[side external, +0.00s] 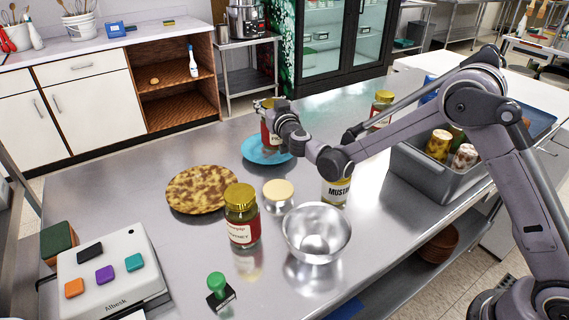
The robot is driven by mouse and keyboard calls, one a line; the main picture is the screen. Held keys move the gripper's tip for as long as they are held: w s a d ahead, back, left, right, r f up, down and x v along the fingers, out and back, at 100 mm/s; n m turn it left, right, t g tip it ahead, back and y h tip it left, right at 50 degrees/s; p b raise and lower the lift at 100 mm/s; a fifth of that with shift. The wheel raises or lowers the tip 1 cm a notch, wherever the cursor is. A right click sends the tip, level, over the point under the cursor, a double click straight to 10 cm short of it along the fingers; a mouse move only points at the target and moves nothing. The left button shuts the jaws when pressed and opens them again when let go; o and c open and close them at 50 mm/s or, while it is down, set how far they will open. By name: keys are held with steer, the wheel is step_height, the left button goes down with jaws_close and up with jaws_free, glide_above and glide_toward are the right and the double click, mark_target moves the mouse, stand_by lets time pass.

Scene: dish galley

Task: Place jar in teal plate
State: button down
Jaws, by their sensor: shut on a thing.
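A jar with a red label (267,135) is at my gripper (268,106), which is shut on it. The gripper and wrist hide part of the jar. The jar is upright over the teal plate (252,152), which lies flat on the metal table near its far side. The jar's base appears at or just above the plate; I cannot tell whether it touches.
A brown mottled plate (190,190), a gold-lidded jar (242,218), a small cream-topped container (278,194), a mustard jar (336,192) and a metal bowl (316,232) stand nearer. A grey bin (420,174) holds jars at right. The table's far left is clear.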

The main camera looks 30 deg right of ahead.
steer(key=shift+f, duration=1.45)
steer(key=shift+c, duration=2.4)
jaws_free()
steer(key=shift+r, duration=0.1)
steer(key=shift+s+a+r, duration=0.1)
steer(key=shift+s+r, duration=0.15)
steer(key=shift+r, duration=0.25)
steer(key=v, duration=1.1)
steer(key=shift+s, duration=0.25)
